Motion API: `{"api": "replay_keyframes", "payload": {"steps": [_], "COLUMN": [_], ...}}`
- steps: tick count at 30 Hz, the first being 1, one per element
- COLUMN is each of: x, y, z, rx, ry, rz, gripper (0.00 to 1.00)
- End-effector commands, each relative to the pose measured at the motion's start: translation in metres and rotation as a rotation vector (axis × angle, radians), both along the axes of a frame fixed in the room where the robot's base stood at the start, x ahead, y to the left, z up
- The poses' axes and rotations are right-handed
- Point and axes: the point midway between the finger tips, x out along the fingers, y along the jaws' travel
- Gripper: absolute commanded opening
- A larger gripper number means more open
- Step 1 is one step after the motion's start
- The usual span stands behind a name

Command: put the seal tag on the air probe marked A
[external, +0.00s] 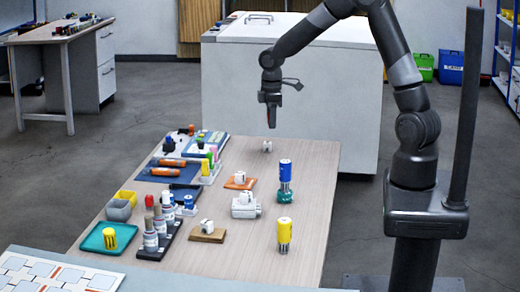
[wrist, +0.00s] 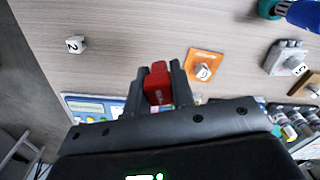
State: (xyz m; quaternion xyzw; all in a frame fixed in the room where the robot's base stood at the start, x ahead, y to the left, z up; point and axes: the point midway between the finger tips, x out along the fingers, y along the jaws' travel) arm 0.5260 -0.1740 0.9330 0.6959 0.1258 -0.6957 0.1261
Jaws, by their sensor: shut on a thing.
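My gripper (external: 271,122) is shut on a small red block (wrist: 158,84), which may be the seal tag, and holds it above the far end of the table. In the wrist view the block sits between the two dark fingers (wrist: 156,66). A blue-topped cylinder with a teal base (external: 285,180) and a yellow-topped one (external: 284,235) stand upright on the right of the table. They look like probes, but I can read no letter A on either. The blue one is partly in the wrist view (wrist: 272,8), at the top right.
A marked white cube (external: 267,146) lies near the far edge. Other cubes sit on an orange plate (external: 230,185), a white-grey fixture (external: 245,212) and a brown block (external: 207,238). Bottles in a dark rack (external: 152,255), a teal tray (external: 92,241) and tools crowd the left.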

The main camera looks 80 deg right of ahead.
Motion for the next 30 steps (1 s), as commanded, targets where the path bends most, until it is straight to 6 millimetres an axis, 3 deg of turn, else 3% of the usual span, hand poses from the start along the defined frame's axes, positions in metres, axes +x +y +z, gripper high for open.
{"api": "replay_keyframes", "payload": {"steps": [1,3,14,24,30], "x": [0.005,0.008,0.000,-0.047,-0.079], "y": [0.024,0.054,0.201,0.326,0.375], "z": [0.004,0.008,0.027,0.043,0.050], "rx": [-0.001,-0.001,-0.001,-0.001,0.000], "ry": [0.000,0.000,0.000,0.000,-0.001], "rz": [0.046,0.101,0.379,0.639,0.757], "gripper": [0.01,0.01,0.01,0.01,0.01]}}
